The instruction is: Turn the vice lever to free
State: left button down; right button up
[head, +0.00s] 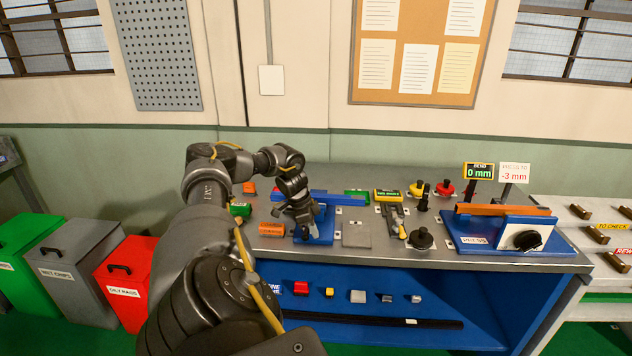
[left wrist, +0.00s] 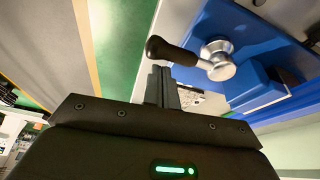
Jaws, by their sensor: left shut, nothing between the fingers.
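The vice is a blue block (head: 326,222) on the bench, partly hidden behind my left gripper (head: 309,232) in the head view. The left wrist view shows the vice's blue body (left wrist: 235,28) and its lever (left wrist: 186,54), which has a black knob at one end and a round metal hub at the other. My left gripper (left wrist: 163,82) is shut and empty, its fingertips close to the lever beside the black knob. I cannot tell whether they touch it. I cannot make out the lever in the head view. My right gripper is not in view.
Orange (head: 271,228) and green (head: 240,209) blocks lie left of the vice. A grey plate (head: 356,240) and a black knob (head: 421,238) are to its right. A blue press fixture (head: 470,240) holds an orange bar. Bins stand at the left.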

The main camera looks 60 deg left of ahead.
pick_arm(q)
jog(key=shift+w+d+r+p, duration=0.3)
jog(key=shift+w+d+p, duration=0.25)
jog(key=shift+w, duration=0.3)
jog(key=b+v, duration=0.2)
jog(key=v, duration=0.7)
jog(key=shift+w+r+b, duration=0.2)
jog(key=shift+w+b, duration=0.05)
jog(key=shift+b, duration=0.1)
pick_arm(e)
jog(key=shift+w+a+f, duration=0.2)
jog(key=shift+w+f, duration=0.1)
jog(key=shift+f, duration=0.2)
pick_arm(q)
jog(key=shift+a, duration=0.1)
